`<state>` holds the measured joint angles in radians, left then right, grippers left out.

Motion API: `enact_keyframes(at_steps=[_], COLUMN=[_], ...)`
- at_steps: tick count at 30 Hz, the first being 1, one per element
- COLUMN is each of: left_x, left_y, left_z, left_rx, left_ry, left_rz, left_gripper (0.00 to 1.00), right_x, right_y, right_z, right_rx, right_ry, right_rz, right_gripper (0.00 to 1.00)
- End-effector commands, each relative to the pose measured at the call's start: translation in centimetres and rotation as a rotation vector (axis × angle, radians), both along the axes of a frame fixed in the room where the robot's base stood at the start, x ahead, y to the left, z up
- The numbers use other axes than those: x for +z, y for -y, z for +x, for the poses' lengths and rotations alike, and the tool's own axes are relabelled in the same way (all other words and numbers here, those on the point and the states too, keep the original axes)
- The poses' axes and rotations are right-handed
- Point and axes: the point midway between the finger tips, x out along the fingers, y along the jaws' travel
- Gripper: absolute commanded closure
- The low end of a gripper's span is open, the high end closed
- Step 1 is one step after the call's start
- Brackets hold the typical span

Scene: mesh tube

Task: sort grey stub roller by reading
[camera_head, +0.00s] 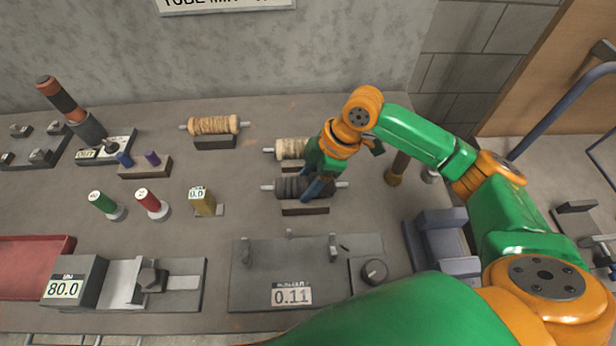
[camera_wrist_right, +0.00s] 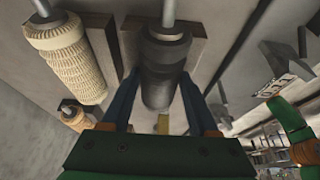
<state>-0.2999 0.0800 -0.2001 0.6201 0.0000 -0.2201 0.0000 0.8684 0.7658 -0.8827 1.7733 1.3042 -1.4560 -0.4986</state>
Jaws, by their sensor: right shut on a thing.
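The dark grey stub roller (camera_head: 291,188) lies on a small dark cradle block (camera_head: 305,209) in the middle of the bench, its metal shaft ends sticking out on both sides. My right gripper (camera_head: 312,190) reaches it from above and is shut on it; the blue fingers sit on either side of the roller (camera_wrist_right: 165,70) in the right wrist view. The device with the 0.11 display (camera_head: 291,297) stands in front, with upright posts and a black knob. Another device with an 80.0 display (camera_head: 63,290) is at the front left. My left gripper is not in view.
A cream wound roller (camera_head: 291,149) lies right behind the grey one, and a tan wound roller (camera_head: 214,126) lies back left. A yellow block reading 0.0 (camera_head: 202,202), a red cylinder (camera_head: 148,200) and a green cylinder (camera_head: 104,203) stand left. A red tray (camera_head: 30,265) is far left.

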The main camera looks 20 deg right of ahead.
Motion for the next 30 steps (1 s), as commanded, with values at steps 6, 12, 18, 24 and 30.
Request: enact_keyframes(at_steps=[6,12,18,24,30], left_x=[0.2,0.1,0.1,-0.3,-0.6], left_y=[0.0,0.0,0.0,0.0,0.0], left_z=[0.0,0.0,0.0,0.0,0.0], left_rx=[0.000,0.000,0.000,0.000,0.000], left_ry=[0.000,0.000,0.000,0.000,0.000], left_rz=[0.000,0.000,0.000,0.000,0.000], left_gripper=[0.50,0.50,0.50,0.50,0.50], right_x=[-0.1,-0.1,-0.2,2.6,5.9], right_y=[0.0,0.0,0.0,1.2,2.5], right_z=[0.0,-0.1,-0.1,-0.2,-0.5], right_rx=[0.001,0.002,0.002,0.001,-0.001], right_ry=[-0.001,-0.002,-0.004,0.003,0.002], right_rz=[-0.001,-0.001,-0.002,-0.001,0.000], right_gripper=[1.00,0.05,0.05,0.05,0.05])
